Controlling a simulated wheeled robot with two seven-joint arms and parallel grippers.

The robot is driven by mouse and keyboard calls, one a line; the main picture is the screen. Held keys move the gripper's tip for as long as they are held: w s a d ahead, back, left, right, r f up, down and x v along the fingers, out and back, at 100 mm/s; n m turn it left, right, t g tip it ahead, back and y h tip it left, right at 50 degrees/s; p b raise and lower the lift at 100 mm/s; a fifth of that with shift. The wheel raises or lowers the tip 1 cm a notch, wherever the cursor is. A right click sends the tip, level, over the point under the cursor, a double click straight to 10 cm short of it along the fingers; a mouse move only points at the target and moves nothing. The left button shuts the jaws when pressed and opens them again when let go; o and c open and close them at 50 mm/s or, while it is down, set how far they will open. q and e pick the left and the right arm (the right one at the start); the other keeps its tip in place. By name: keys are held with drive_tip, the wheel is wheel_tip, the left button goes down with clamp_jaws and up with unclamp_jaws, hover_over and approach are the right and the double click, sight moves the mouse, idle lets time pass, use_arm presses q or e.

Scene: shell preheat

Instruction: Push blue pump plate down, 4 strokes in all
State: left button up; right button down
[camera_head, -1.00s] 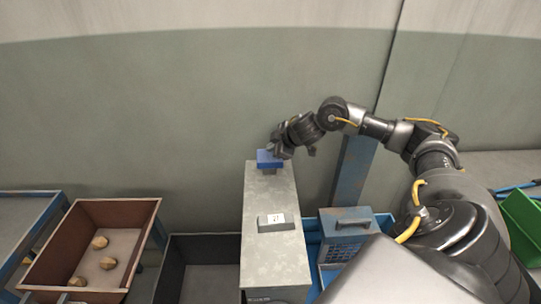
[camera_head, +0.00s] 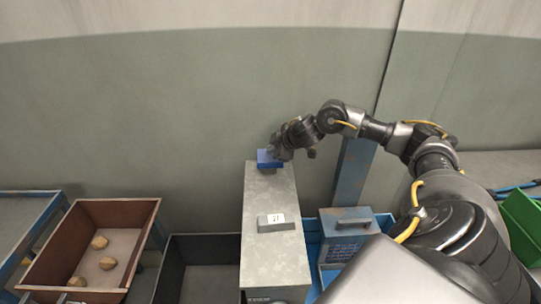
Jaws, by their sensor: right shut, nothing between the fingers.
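The blue pump plate (camera_head: 266,160) sits at the far end of the top of a grey metal housing (camera_head: 270,196). A small block with a white label (camera_head: 276,222) is on the housing, nearer to me. My right gripper (camera_head: 275,152) is shut and empty, with its fingertips over the right part of the plate. The gripper hides part of the plate, and I cannot tell whether the fingertips touch it.
A brown tray (camera_head: 141,215) with several round tan pieces stands at the left. A dark bin (camera_head: 172,285) is left of the housing. A blue box with a handle (camera_head: 345,225) is right of it, and a green bin (camera_head: 522,220) is at the far right.

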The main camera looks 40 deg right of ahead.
drive_tip(key=shift+s+f+b, duration=0.1)
drive_tip(key=shift+f+b, duration=0.85)
drive_tip(key=shift+f, duration=0.8)
idle(1.2)
drive_tip(key=shift+r+p, duration=2.1)
drive_tip(key=shift+p, duration=0.25)
wheel_tip(320, 180, up, 5)
drive_tip(key=p, duration=0.5)
drive_tip(key=shift+r, duration=0.1)
idle(1.3)
